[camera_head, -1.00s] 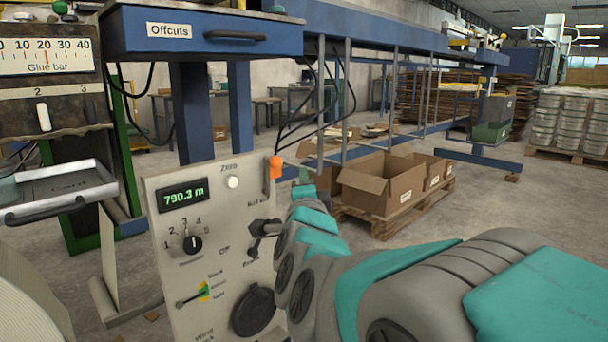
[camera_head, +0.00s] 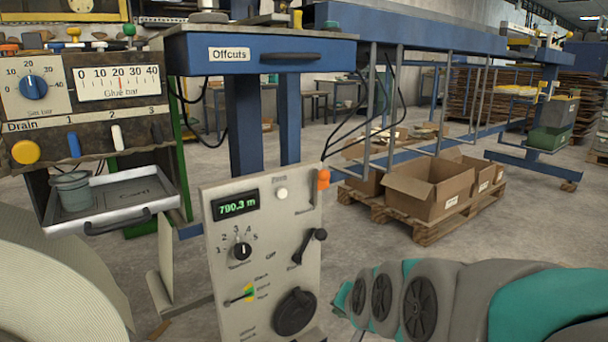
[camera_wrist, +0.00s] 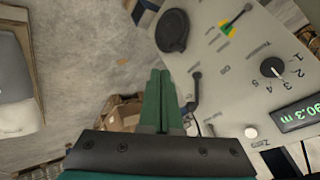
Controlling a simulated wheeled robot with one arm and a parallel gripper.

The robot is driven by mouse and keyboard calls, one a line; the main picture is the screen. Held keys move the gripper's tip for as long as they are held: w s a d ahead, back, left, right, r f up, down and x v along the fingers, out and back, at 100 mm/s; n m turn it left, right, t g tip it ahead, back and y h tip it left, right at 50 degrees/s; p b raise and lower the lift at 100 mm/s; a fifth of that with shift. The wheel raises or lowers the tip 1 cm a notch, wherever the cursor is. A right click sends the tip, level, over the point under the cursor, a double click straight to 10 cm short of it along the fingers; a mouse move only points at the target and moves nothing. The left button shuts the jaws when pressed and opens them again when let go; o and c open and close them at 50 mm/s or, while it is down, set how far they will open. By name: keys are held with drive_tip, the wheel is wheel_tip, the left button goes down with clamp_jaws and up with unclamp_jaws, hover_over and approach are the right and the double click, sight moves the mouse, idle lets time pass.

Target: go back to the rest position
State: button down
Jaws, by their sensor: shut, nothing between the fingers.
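My gripper (camera_wrist: 159,100) is in the wrist view, its two green fingers closed against each other with nothing between them. Beside it, to the right in that view, is the grey control panel (camera_wrist: 225,75). The fingertips look apart from the panel, though the depth gap is hard to judge. In the head view the panel (camera_head: 268,225) stands upright at the middle, with a green display, a rotary knob (camera_head: 240,251) and a black crank handle (camera_head: 309,246).
A blue offcuts drawer (camera_head: 262,55) stands behind the panel. A glue station with a tray (camera_head: 130,199) holding a grey pot is at left, above a large pale roll (camera_head: 50,280). Cardboard boxes (camera_head: 430,190) sit on a pallet at right. Floor between is clear.

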drive_tip(key=s+d+f+n+g+h+p, duration=0.1)
drive_tip(key=s+d+n+g+p, duration=0.1)
drive_tip(key=s, duration=1.1)
drive_tip(key=s+d+f+n+g+h+p, duration=0.1)
drive_tip(key=s+d+n+g, duration=0.3)
drive_tip(key=s, duration=0.9)
drive_tip(key=d+g+p, duration=0.1)
drive_tip(key=d+g, duration=0.1)
drive_tip(key=g, duration=0.2)
drive_tip(key=shift+f, duration=0.35)
